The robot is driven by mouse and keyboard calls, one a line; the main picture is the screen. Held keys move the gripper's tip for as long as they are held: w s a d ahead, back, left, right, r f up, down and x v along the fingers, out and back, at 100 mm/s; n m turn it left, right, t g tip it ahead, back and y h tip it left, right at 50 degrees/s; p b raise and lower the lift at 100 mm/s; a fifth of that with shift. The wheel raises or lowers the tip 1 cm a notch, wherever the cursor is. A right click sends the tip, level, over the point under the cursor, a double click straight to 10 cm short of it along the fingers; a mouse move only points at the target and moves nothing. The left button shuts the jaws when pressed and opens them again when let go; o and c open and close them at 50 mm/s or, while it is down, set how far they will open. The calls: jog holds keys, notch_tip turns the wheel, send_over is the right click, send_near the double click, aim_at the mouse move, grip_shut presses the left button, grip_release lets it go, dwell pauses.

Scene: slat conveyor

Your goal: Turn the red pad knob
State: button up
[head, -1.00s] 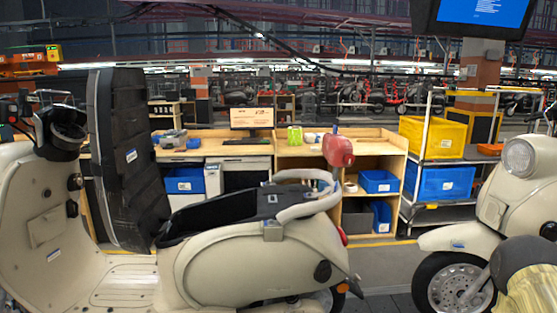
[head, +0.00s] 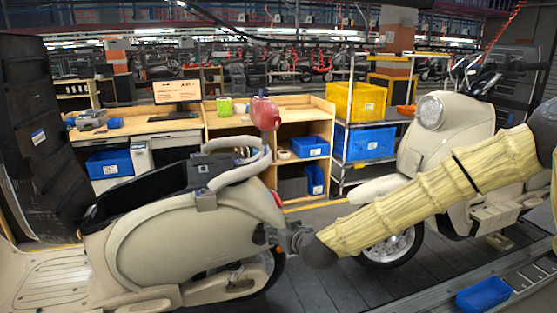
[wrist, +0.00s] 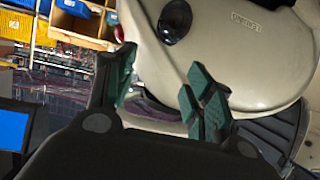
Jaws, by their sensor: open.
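A red rounded pad-like knob (head: 265,113) stands on a thin grey post behind the seat opening of the cream scooter (head: 180,245). Its far side is hidden. My gripper (head: 279,235) is at the scooter's tail, below the red knob and apart from it. In the wrist view my gripper (wrist: 160,88) is open, with dark green pads and nothing between them. The scooter's cream rear body (wrist: 240,45) with a black round cap (wrist: 174,20) lies just beyond the fingers. The red knob cannot be made out in the wrist view.
A second cream scooter (head: 450,135) stands at the right, behind my arm. A wooden workbench (head: 225,122) and a rack with a yellow crate (head: 355,102) stand behind. A blue bin (head: 484,294) is at the lower right. Floor between the scooters is clear.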

jog(key=w+r+t, duration=0.1)
jog(key=w+r, duration=0.1)
jog(key=r, duration=0.5)
jog(key=w+r+t, duration=0.2)
jog(key=w+r, duration=0.1)
jog(key=r, duration=0.5)
jog(key=t, duration=0.2)
send_near(277, 122)
jog(key=shift+n, duration=0.3)
jog(key=shift+p+x, duration=1.65)
jog(key=shift+x, duration=2.35)
jog(key=c, duration=1)
jog(key=shift+c, duration=0.2)
